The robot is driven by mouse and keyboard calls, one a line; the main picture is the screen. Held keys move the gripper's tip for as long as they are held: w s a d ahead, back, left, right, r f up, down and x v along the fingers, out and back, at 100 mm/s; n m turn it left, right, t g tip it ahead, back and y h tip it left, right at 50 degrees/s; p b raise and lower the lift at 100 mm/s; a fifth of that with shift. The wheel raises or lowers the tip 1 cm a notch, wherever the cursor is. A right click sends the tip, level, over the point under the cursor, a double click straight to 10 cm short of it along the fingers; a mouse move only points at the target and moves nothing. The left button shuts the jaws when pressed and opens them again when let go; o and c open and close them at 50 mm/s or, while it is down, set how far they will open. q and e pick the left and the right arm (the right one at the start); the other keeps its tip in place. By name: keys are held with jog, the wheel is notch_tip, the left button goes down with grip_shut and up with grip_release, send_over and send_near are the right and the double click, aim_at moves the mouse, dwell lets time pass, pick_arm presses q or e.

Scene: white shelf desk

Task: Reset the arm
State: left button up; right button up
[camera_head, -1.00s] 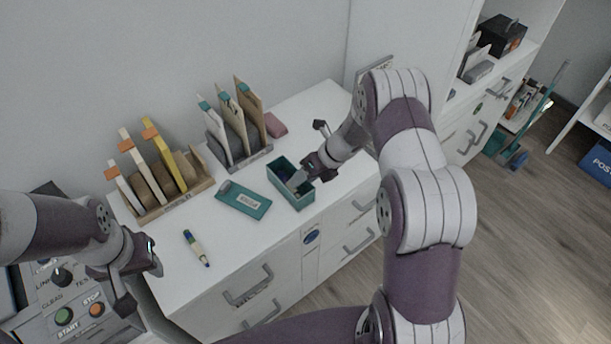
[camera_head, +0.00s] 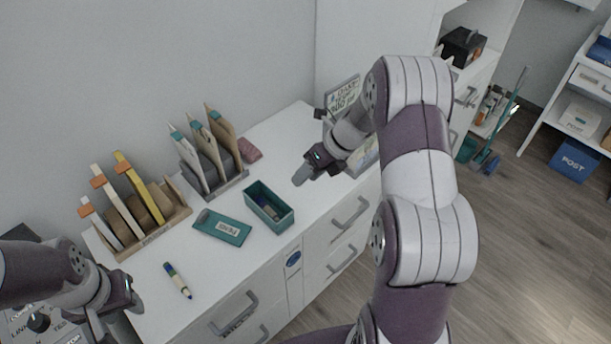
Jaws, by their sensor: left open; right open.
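My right gripper (camera_head: 309,146) is above the right part of the white desk (camera_head: 283,136), up and right of the teal box (camera_head: 268,208), and apart from it. It is open and nothing shows between its fingers. The box is open at the top with small items inside. My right arm (camera_head: 413,180) bends down the right of the view. My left gripper (camera_head: 118,325) is at the lower left, left of the blue, yellow and white marker (camera_head: 177,280) on the desk. It is open and holds nothing that I can see; its fingers are partly cut off by the frame.
A teal lid (camera_head: 222,227) lies left of the box. A wooden rack (camera_head: 150,240) and a grey rack (camera_head: 222,186) hold upright folders. A pink block (camera_head: 249,150) lies behind. A sign (camera_head: 343,97) stands at the desk's right end. A control panel (camera_head: 40,322) is at lower left.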

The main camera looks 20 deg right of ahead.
dwell(0.4)
jog(key=s+f+n+g+h, duration=0.25)
jog(key=s+n, duration=0.65)
jog(key=n, duration=0.7)
jog(key=s+a+r+n+h, duration=0.3)
jog(key=s+a+r+n, duration=0.3)
jog(key=n, duration=1.1)
jog(key=s+r+t, duration=0.1)
jog(key=s, duration=0.2)
jog(key=shift+a+r, duration=0.25)
jog(key=shift+a, duration=0.1)
